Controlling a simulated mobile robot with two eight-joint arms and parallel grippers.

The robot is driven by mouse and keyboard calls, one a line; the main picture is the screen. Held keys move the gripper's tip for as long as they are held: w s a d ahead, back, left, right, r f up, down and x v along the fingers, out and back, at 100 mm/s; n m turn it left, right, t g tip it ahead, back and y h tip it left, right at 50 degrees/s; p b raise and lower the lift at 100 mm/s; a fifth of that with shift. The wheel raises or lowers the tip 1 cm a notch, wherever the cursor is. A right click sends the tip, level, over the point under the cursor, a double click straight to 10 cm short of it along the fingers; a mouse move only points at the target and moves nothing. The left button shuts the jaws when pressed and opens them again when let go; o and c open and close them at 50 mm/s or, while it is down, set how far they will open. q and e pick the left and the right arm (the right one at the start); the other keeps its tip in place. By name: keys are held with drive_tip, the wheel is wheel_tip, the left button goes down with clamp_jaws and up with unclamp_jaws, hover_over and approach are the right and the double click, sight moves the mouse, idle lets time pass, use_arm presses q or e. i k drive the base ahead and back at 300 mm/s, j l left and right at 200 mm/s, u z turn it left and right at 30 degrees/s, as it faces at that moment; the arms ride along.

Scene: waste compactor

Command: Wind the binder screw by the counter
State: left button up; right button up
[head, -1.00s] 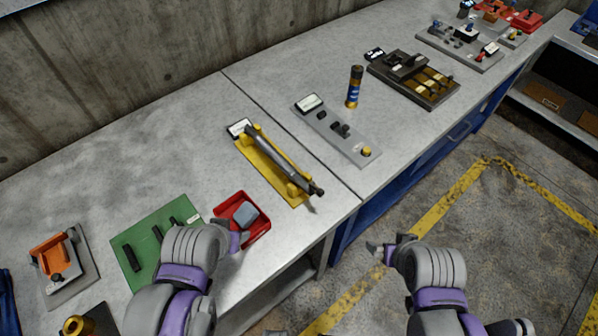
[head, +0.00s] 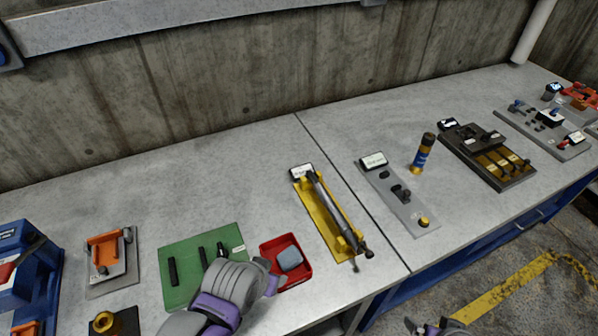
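A long grey rod with a dark end (head: 335,212), which looks like the binder screw, lies along a yellow base (head: 318,222) on the bench. A small white-faced display (head: 302,171), possibly the counter, stands at the far end of that base. The rod's near end has a dark crosspiece (head: 367,253). My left gripper (head: 272,277) is over the near-left part of the red tray, left of the yellow base and apart from it. My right gripper (head: 432,328) is at the bottom edge, in front of the bench and partly cut off. The finger gaps are unclear.
The red tray (head: 304,275) holds a grey-blue block (head: 290,259). A green board (head: 175,262) is left of it. A grey plate (head: 410,208) and a blue-brown canister (head: 422,152) stand to the right. The bench behind the yellow base is clear up to the concrete wall.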

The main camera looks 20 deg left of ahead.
sight(338, 218)
drive_tip(key=u, duration=0.65)
drive_tip(key=k+l+u, duration=0.25)
drive_tip(key=l, duration=0.25)
drive_tip(key=k+j+z, duration=0.15)
drive_tip(key=j, duration=0.25)
drive_tip(key=k+j+z, duration=0.1)
drive_tip(key=j, duration=0.25)
drive_tip(key=k+j+z, duration=0.3)
drive_tip(key=j, duration=0.2)
drive_tip(key=k+j+z, duration=0.1)
drive_tip(key=j, duration=0.25)
drive_tip(key=k+j+z, duration=0.15)
drive_tip(key=j, duration=0.2)
drive_tip(key=j+z, duration=0.15)
drive_tip(key=j, duration=0.2)
drive_tip(key=l+u, duration=0.2)
drive_tip(key=l, duration=0.5)
